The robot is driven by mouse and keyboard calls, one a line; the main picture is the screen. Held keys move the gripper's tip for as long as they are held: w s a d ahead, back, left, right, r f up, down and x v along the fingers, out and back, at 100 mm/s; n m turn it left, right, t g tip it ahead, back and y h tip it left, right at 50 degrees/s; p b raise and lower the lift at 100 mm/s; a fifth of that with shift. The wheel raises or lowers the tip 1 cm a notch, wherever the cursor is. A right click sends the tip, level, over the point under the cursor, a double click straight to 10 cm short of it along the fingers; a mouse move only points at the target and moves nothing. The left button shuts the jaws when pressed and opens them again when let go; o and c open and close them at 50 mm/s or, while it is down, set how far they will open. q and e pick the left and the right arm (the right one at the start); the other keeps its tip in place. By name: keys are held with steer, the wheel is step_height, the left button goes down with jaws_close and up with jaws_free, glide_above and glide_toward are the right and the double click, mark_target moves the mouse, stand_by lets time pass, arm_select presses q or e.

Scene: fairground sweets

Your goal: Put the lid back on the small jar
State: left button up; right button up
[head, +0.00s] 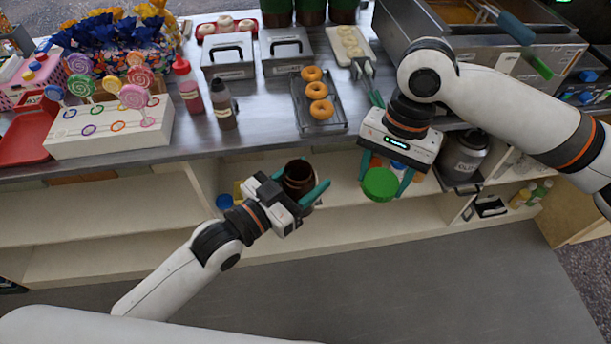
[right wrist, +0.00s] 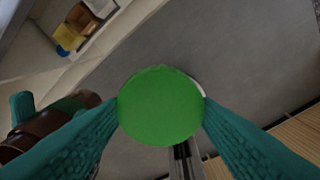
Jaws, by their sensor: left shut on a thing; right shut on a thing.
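The small jar (head: 298,176) is dark brown with an open mouth. My left gripper (head: 304,190) is shut around it and holds it in front of the counter, below the counter top. The jar also shows at the left edge of the right wrist view (right wrist: 42,132), beside a teal finger. The round green lid (head: 380,184) is between the teal fingers of my right gripper (head: 387,182), which is shut on it. The lid is to the right of the jar and apart from it. In the right wrist view the green lid (right wrist: 161,106) fills the middle.
The counter top (head: 262,134) behind holds a rack of donuts (head: 318,100), sauce bottles (head: 187,85) and a lollipop stand (head: 110,128). Open shelves (head: 110,200) lie below it. A dark lidded pot (head: 465,155) stands right of my right gripper. The floor in front is clear.

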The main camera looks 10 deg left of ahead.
mark_target(297, 170)
steer(key=a+r+m, duration=0.1)
steer(key=a+r, duration=0.1)
steer(key=a, duration=0.2)
steer(key=a+r+m, duration=0.2)
steer(key=a+r, duration=0.1)
steer(key=a, duration=0.2)
steer(key=a+r+m, duration=0.1)
steer(key=a+r, duration=0.2)
steer(key=a, duration=0.1)
steer(key=shift+a+m+y, duration=0.2)
steer(key=shift+m+y, duration=0.1)
steer(key=shift+m, duration=0.1)
steer(key=shift+a+r, duration=0.3)
steer(key=shift+f, duration=2.05)
steer(key=shift+s, duration=0.1)
steer(key=shift+f, duration=0.85)
steer(key=shift+f, duration=0.55)
steer(key=m+t, duration=0.1)
steer(key=m, duration=0.6)
